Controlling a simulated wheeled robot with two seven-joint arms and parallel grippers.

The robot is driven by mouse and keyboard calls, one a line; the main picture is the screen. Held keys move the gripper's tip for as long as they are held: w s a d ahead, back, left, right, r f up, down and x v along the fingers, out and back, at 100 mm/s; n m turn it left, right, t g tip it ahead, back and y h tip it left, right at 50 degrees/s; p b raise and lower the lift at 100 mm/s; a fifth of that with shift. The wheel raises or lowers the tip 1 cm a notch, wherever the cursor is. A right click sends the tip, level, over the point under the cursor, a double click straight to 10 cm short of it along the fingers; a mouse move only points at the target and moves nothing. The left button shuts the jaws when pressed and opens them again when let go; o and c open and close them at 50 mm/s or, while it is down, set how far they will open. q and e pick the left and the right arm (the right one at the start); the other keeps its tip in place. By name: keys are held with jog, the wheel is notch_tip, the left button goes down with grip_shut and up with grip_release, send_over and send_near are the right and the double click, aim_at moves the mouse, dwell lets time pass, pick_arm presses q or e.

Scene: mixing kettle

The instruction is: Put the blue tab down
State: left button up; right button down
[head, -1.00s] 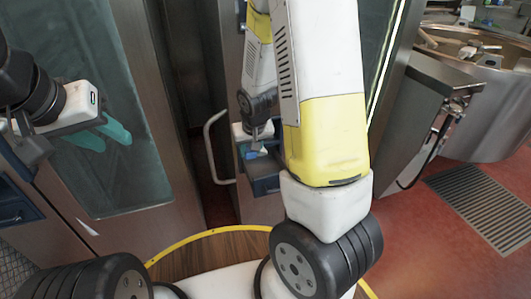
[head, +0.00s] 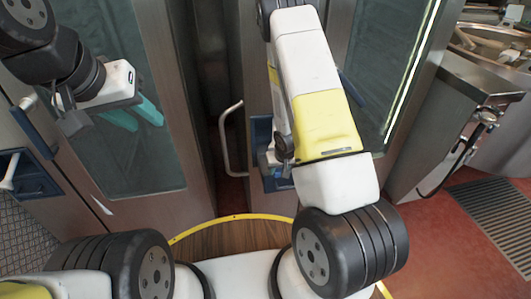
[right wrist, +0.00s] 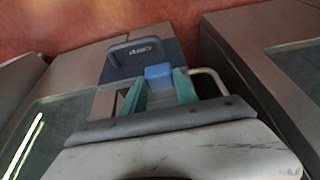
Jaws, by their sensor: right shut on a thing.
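The blue tab (right wrist: 158,73) shows in the right wrist view as a small bright blue block. It lies between the two teal fingers of my right gripper (right wrist: 161,88), which is shut on it. Behind it is a dark blue-grey holder (right wrist: 121,64) with a white label; whether the tab touches it I cannot tell. In the head view this holder (head: 262,132) is partly covered by my right forearm, which also hides the right fingers and most of the tab. My left gripper (head: 134,114) is open and empty, with its teal fingers apart, in front of a glass door.
A curved metal handle (head: 228,140) stands out left of the holder. Another blue holder (head: 35,180) is at the far left. Tall metal cabinets with glass (head: 112,160) flank a dark gap. A metal kettle (head: 500,45) and floor grate (head: 495,215) are at the right.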

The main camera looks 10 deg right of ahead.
jog(key=w, duration=1)
jog(key=f, duration=0.7)
jog(key=shift+s+a, duration=0.2)
jog(key=shift+f, duration=0.9)
jog(key=shift+x, duration=1.4)
jog(key=shift+s+f, duration=0.15)
jog(key=shift+f, duration=0.05)
jog(key=c, duration=1.2)
grip_release()
